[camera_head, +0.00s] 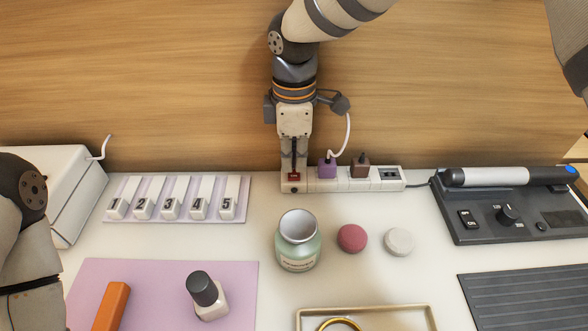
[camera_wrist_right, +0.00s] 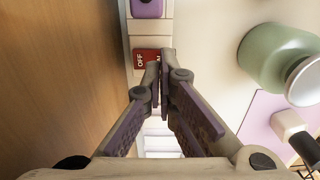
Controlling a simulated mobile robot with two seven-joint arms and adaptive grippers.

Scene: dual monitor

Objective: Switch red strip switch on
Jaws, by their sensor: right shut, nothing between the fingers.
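The power strip (camera_head: 340,185) is white and lies along the back of the table against the wooden wall. Its red switch (camera_head: 293,177) is at the left end. In the right wrist view the red switch (camera_wrist_right: 140,59) shows OFF at its left end; its other end, with part of a second label, is behind my fingertips. My right gripper (camera_head: 294,171) points down over the strip, shut and empty, tips at or just above the switch; I cannot tell whether they touch. It also fills the right wrist view (camera_wrist_right: 158,72). My left gripper is not in view, only part of its arm.
A purple plug (camera_head: 327,168) and a brown plug (camera_head: 360,167) sit in the strip right of my gripper. A numbered switch panel (camera_head: 240,207) lies left. A green jar (camera_head: 298,248) stands in front. A black control box (camera_head: 480,232) is at right.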

